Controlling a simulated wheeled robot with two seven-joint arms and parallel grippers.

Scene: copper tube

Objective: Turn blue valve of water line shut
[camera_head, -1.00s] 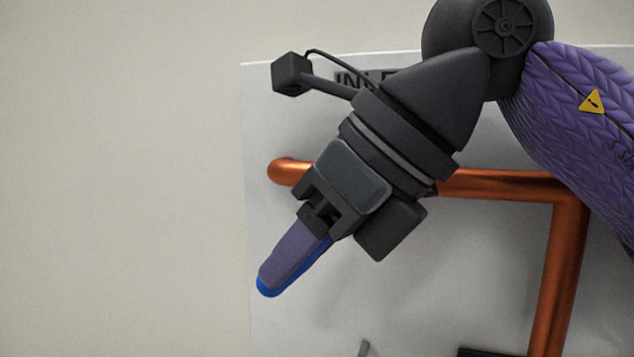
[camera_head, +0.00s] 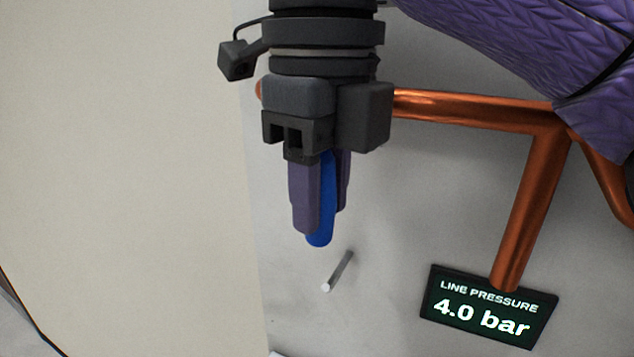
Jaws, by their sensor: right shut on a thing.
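The blue valve handle (camera_head: 321,228) shows as a narrow blue lever between the purple fingers of my right gripper (camera_head: 319,195). My right gripper is shut on it and points down in the picture. The handle's tip sticks out a little past the fingers. The rest of the valve is hidden behind the gripper. The copper water line (camera_head: 470,108) runs across behind the gripper, and its left end just shows beside the wrist. My left gripper is not in view.
A display (camera_head: 487,308) reads "LINE PRESSURE 4.0 bar" at the lower right. A copper branch (camera_head: 530,210) drops down to it. A small grey peg (camera_head: 339,271) sticks out from the white panel (camera_head: 400,220) below the gripper.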

